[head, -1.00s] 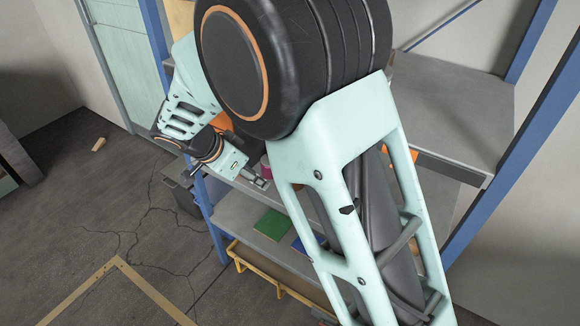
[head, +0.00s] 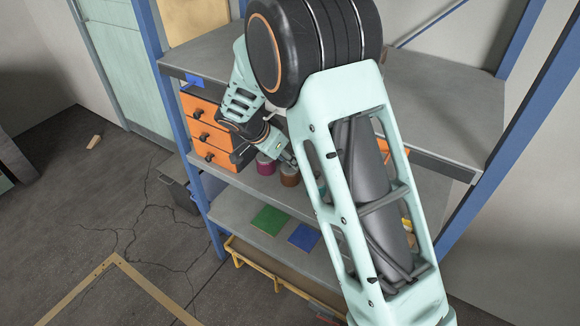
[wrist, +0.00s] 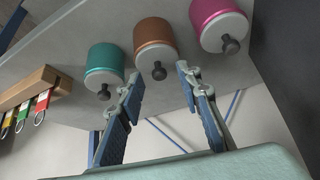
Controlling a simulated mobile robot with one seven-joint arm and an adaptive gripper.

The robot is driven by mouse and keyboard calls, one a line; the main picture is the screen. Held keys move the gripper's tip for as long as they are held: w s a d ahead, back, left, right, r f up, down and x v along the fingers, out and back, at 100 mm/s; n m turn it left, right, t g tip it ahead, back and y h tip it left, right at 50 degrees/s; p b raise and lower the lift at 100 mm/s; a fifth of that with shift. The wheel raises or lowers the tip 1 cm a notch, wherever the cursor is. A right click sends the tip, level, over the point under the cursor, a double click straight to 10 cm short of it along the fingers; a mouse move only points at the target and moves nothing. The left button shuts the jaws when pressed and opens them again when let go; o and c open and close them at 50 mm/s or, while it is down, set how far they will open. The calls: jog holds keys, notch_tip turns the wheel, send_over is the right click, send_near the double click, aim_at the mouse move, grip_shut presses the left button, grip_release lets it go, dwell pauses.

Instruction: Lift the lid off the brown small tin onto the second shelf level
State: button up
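The brown tin (wrist: 153,30) stands on a grey shelf (head: 240,205), between a teal tin (wrist: 104,58) and a magenta tin (wrist: 215,14). Its pale lid (wrist: 155,54) is on it, with a dark round knob (wrist: 158,74). The wrist view shows the tins upside down. In the head view the brown tin (head: 289,176) is partly hidden by my gripper (head: 288,157). In the wrist view my gripper (wrist: 163,84) is open and empty. The knob appears between the fingertips, but I cannot tell how far away it is.
An orange drawer unit (head: 208,135) stands left of the tins. A green mat (head: 270,220) and a blue mat (head: 304,237) lie near the shelf front. A wooden rack with coloured tags (wrist: 38,88) stands beyond the teal tin. An upper shelf (head: 440,110) lies overhead.

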jog(key=shift+w+d+f, duration=0.15)
jog(key=shift+d+f, duration=0.05)
jog(key=shift+f, duration=0.15)
grip_shut()
jog(key=shift+a, duration=0.1)
